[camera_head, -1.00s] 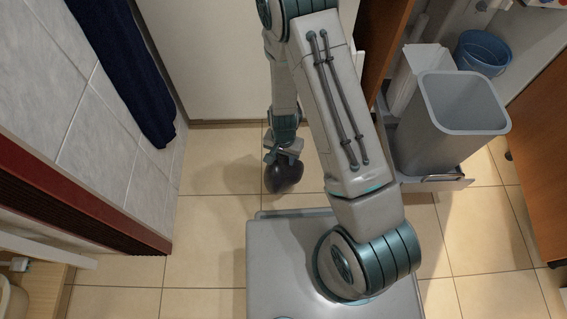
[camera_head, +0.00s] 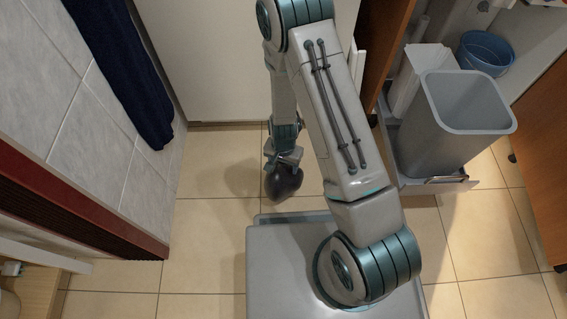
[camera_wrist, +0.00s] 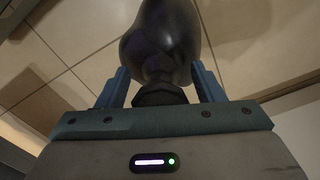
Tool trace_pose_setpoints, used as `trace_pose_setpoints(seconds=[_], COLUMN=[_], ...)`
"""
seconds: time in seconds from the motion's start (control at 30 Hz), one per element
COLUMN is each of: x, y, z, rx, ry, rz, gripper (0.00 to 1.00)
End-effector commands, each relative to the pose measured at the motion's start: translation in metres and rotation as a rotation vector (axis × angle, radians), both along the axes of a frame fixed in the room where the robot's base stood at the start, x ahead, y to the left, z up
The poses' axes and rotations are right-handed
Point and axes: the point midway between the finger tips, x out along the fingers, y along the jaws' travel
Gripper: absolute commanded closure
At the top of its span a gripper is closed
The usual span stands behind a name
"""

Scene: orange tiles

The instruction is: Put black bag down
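The black bag (camera_head: 284,184) is dark, rounded and shiny. It hangs from my gripper (camera_head: 284,158) above the tiled floor, in front of the white cabinet. In the wrist view the bag (camera_wrist: 162,42) bulges beyond the fingers, and its narrow dark neck sits between the two blue fingers of my gripper (camera_wrist: 160,90). The gripper appears shut on this neck. The exact contact on each finger is hard to see, and the bag's height above the floor cannot be told exactly.
A grey bin (camera_head: 466,120) stands in a pulled-out drawer (camera_head: 440,184) at the right, with a blue bucket (camera_head: 486,50) behind it. A dark blue cloth (camera_head: 122,70) hangs along the left wall. Tiled floor (camera_head: 205,225) left of my base is clear.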

Motion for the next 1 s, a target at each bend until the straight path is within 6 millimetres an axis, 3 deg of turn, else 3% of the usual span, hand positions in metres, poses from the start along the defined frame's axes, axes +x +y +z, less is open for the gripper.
trace_pose_setpoints(seconds=[0.2, 0.7, 1.0], x=[0.000, 0.000, 0.000], y=[0.000, 0.000, 0.000], z=[0.004, 0.103, 0.123], rx=[0.000, 0.000, 0.000], ry=[-0.001, -0.002, -0.001], rz=[0.000, 0.001, 0.000], gripper=[0.39, 0.39, 0.39])
